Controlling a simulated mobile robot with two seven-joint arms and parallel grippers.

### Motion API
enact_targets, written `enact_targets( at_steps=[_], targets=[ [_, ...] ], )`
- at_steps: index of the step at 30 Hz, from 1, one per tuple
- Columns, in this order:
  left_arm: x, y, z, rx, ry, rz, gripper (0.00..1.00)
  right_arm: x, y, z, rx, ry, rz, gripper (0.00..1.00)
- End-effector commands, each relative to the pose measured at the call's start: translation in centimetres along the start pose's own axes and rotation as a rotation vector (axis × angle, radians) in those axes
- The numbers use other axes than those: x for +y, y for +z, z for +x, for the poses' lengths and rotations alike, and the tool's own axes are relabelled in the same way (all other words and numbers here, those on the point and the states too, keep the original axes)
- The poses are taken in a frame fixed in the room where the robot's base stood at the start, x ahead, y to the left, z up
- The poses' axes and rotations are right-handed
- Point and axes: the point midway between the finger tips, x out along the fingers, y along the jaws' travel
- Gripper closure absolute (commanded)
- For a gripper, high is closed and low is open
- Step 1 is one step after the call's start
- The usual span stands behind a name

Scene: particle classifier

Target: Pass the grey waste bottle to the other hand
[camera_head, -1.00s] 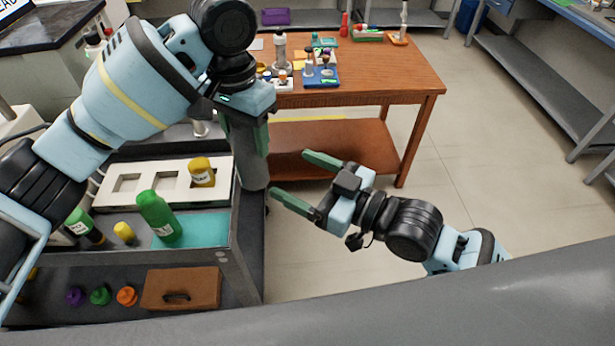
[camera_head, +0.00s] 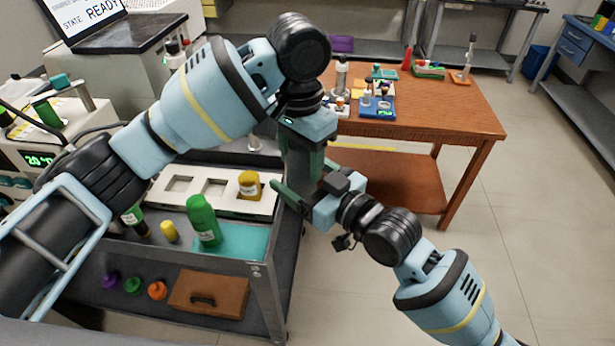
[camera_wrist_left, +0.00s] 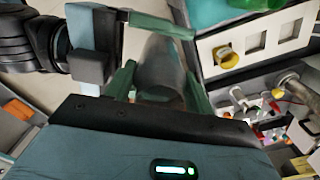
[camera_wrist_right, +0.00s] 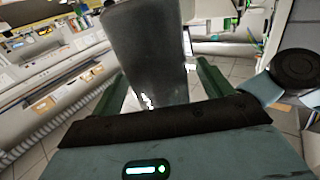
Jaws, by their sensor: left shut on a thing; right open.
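The grey waste bottle (camera_head: 297,168) hangs upright in my left gripper (camera_head: 306,150), which is shut on it. It is partly hidden by the fingers in the head view. In the left wrist view the bottle (camera_wrist_left: 161,68) sits between the left fingers (camera_wrist_left: 160,90). My right gripper (camera_head: 306,182) is open, with its fingers reaching to either side of the bottle's lower part. In the right wrist view the bottle (camera_wrist_right: 148,50) stands between the open right fingers (camera_wrist_right: 162,90). I cannot tell whether they touch it.
A wooden table (camera_head: 440,120) is behind. The floor at right is clear.

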Motion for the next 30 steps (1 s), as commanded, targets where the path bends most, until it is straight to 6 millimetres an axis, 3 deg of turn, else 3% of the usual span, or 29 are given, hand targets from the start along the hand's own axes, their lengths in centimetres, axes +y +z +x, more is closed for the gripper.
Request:
enact_targets(
  at_steps=[4, 16, 17, 21, 30],
  targets=[
    [0.01, -0.01, -0.05, 0.001, 0.000, 0.000, 0.73, -0.01, -0.02, -0.01, 0.000, 0.000, 0.000, 0.21],
    [0.01, 0.00, -0.05, 0.001, 0.000, 0.000, 0.73, 0.01, 0.00, -0.04, 0.000, 0.000, 0.000, 0.73],
    [0.01, 0.00, -0.05, 0.001, 0.000, 0.000, 0.43, 0.01, -0.07, -0.04, 0.002, 0.000, 0.000, 0.73],
    [0.00, 0.00, -0.04, 0.001, 0.000, 0.000, 0.24, 0.01, -0.07, -0.04, 0.002, 0.000, 0.000, 0.73],
    [0.00, -0.01, -0.10, 0.001, 0.000, 0.000, 0.21, 0.00, -0.07, -0.04, 0.002, 0.000, 0.000, 0.73]
  ],
)
